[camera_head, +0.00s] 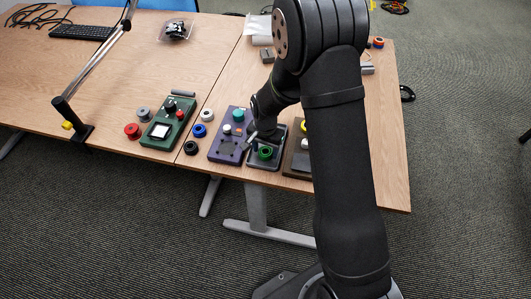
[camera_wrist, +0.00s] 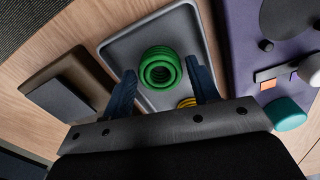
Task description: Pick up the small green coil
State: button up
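The small green coil (camera_wrist: 160,68) lies in a grey tray (camera_wrist: 121,49) and shows as stacked green rings in the wrist view. In the head view the green coil (camera_head: 265,153) is in the near part of the tray (camera_head: 257,164). My gripper (camera_wrist: 165,88) is open, with one dark blue finger on each side of the coil's near side. The fingers look apart from the coil. A yellow coil (camera_wrist: 187,103) shows partly at the gripper's edge in the wrist view; the rest of it is hidden.
A purple board with knobs (camera_head: 228,136) stands just left of the tray, and a brown box (camera_head: 298,160) just right, partly hidden by my arm. A green device (camera_head: 167,124), red spool (camera_head: 132,130) and blue spool (camera_head: 199,130) lie further left. The table's front edge is close.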

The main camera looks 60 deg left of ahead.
aim_at(265, 151)
jog(key=c, duration=0.7)
jog(key=shift+r, duration=0.15)
jog(key=shift+r, duration=0.55)
notch_tip(265, 151, up, 3)
jog(key=shift+f, duration=0.2)
jog(key=w+d+r, duration=0.4)
jog(key=w+d, duration=0.1)
jog(key=w+d+r, duration=0.3)
jog(key=shift+d, duration=0.25)
